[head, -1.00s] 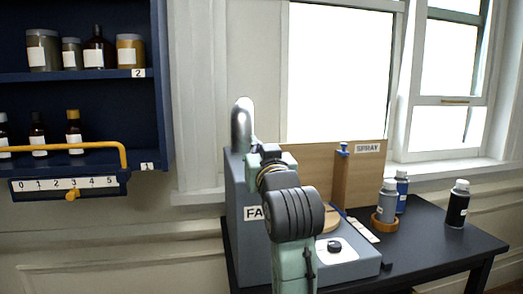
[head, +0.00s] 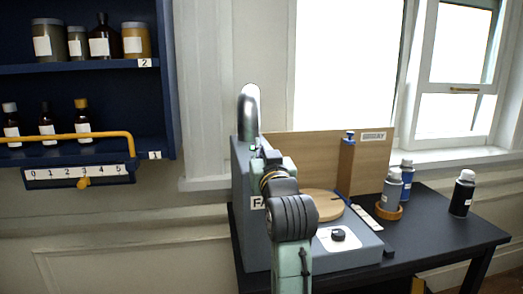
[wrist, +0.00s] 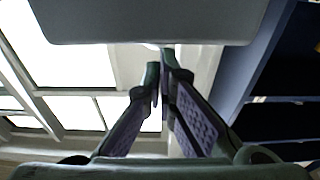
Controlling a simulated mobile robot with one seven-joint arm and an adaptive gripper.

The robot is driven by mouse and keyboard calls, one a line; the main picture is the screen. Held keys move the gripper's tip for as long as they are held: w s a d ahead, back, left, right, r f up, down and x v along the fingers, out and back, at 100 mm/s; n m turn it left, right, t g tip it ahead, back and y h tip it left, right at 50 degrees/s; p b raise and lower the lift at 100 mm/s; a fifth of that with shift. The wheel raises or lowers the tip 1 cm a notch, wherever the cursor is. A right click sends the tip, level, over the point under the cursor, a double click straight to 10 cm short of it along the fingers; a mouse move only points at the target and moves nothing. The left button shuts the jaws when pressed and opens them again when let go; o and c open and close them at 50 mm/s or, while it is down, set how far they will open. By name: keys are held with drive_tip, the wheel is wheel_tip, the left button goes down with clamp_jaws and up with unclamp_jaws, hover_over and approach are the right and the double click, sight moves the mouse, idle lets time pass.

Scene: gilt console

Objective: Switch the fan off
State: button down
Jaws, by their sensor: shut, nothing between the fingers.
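The grey fan housing (head: 241,190) stands on the dark table, with a label starting "FA" (head: 258,202) on its front; my arm covers the rest of the label. A bent silver pipe (head: 249,112) rises from its top. No fan switch can be made out. A dark knob (head: 338,235) sits on a white plate on the low grey base at right. My arm reaches toward the housing, and its end is partly hidden in the head view. In the wrist view my gripper (wrist: 160,66) is shut and empty, its tips just below a grey body (wrist: 150,22).
A wooden board stands behind a round wooden disc (head: 318,204). Grey (head: 392,188), blue (head: 407,181) and black (head: 463,193) bottles stand at right on the table (head: 440,215). A blue shelf (head: 90,66) with bottles and a yellow rail is at left. A window is behind.

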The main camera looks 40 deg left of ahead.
drive_tip(key=f+y+b, duration=0.1)
drive_tip(key=b, duration=0.3)
drive_tip(key=shift+f+t, duration=0.4)
drive_tip(key=b, duration=0.1)
drive_tip(key=t+b, duration=0.1)
drive_tip(key=shift+s+d+f+y+b, duration=0.15)
drive_tip(key=shift+d+f+y+b, duration=0.15)
drive_tip(key=shift+y, duration=0.1)
drive_tip(key=shift+s+a+f, duration=0.1)
drive_tip(key=shift+a+f, duration=0.05)
drive_tip(key=shift+f, duration=0.2)
drive_tip(key=r+p, duration=0.2)
drive_tip(key=r, duration=0.1)
drive_tip(key=d+r+p, duration=0.1)
drive_tip(key=r, duration=0.1)
drive_tip(key=shift+s, duration=0.3)
drive_tip(key=b+v, duration=0.3)
drive_tip(key=v, duration=0.6)
drive_tip(key=shift+d, duration=0.2)
drive_tip(key=shift+s+r, duration=0.1)
drive_tip(key=shift+r, duration=0.1)
